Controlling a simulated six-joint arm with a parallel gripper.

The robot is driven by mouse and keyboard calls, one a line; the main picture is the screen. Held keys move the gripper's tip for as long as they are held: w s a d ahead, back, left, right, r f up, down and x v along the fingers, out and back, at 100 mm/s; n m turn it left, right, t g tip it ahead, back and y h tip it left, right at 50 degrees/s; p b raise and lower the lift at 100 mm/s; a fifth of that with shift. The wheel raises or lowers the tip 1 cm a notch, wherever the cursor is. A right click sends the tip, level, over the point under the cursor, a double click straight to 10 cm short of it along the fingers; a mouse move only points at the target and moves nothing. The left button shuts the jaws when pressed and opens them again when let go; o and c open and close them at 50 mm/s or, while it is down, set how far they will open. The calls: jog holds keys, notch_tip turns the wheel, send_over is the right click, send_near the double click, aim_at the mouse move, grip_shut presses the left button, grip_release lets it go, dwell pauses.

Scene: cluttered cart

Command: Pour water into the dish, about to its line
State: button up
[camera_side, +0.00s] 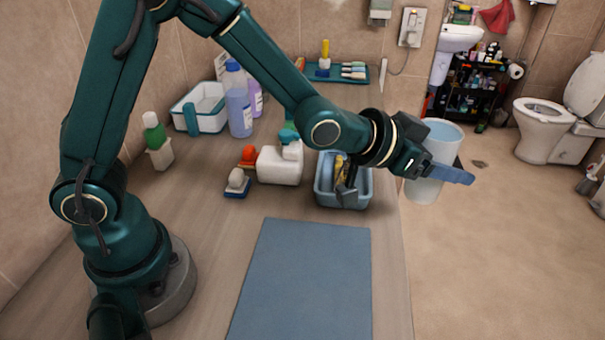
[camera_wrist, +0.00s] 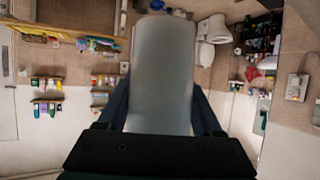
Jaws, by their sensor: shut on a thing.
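A tall pale translucent cup (camera_side: 437,150) is held upright beyond the right edge of the counter, above the floor. My gripper (camera_side: 448,171) is shut on it, with a blue finger across its near side. In the wrist view the cup (camera_wrist: 162,75) fills the middle between my gripper's two dark fingers (camera_wrist: 161,108). The cup's inside looks light blue near the rim; I cannot tell the water level. I cannot make out a dish with a line in either view.
A blue tub (camera_side: 326,198) with brushes stands near the counter's right edge. Behind it are a white bottle (camera_side: 280,166), an orange-topped item, blue and purple bottles (camera_side: 239,112), and a white caddy (camera_side: 203,108). A bare blue mat (camera_side: 305,285) covers the front counter.

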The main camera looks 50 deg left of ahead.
jog(key=w+a+f+n+y, duration=0.1)
jog(key=a+f+y, duration=0.1)
jog(key=a+f, duration=0.1)
jog(key=w+a+f+n+y, duration=0.2)
jog(key=a+f, duration=0.1)
jog(key=w+a+f+n+t+y, duration=0.1)
jog(key=w+a+f+n+y, duration=0.1)
jog(key=a+f, duration=0.1)
jog(key=shift+w+f, duration=0.25)
jog(key=shift+f, duration=0.1)
jog(key=shift+s+a+f+n+h, duration=0.2)
jog(key=shift+a+n+h, duration=0.5)
jog(key=shift+n, duration=0.4)
jog(key=shift+d+t, duration=0.1)
jog(key=shift+t, duration=0.2)
jog(key=shift+s+a+r+n+h, duration=0.1)
jog(key=shift+a+r+n+h, duration=0.25)
jog(key=shift+n+h, duration=0.2)
jog(key=shift+a+r+n+t, duration=0.15)
jog(key=shift+a+n+t, duration=0.05)
jog(key=shift+n+t, duration=0.1)
